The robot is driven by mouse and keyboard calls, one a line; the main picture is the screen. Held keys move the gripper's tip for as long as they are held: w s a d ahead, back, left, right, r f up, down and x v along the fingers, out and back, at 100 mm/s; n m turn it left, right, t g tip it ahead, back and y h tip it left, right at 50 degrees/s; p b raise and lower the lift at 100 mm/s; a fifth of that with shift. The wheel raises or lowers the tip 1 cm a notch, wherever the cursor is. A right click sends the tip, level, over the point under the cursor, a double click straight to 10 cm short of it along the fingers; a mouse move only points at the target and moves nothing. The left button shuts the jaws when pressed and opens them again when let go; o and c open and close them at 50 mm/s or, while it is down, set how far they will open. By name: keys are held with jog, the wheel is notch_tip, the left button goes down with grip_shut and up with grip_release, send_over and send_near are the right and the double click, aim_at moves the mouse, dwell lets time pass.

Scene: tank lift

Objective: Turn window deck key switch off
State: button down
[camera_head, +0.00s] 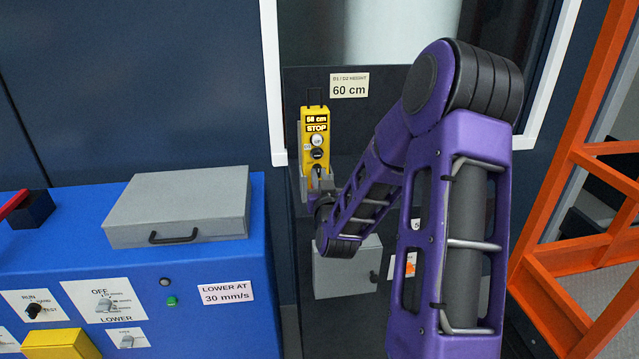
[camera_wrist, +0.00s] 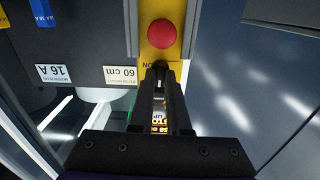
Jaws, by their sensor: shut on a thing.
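In the wrist view the yellow box (camera_wrist: 147,20) appears upside down, with a red mushroom button (camera_wrist: 161,33). The dark key switch (camera_wrist: 160,65) sits beside an ON label, between the button and the display. My gripper (camera_wrist: 161,82) is shut on it. The fingers hide most of the key, so its exact angle is unclear.
A 60 cm label (camera_head: 349,85) is beside the box. A grey box (camera_head: 345,269) is below on the panel. The blue console (camera_head: 231,252) with its grey lid stands at left. An orange frame (camera_head: 565,165) stands at right.

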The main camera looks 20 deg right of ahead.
jog(key=shift+n, duration=0.4)
jog(key=c, duration=1.2)
grip_release()
jog(key=shift+o, duration=0.2)
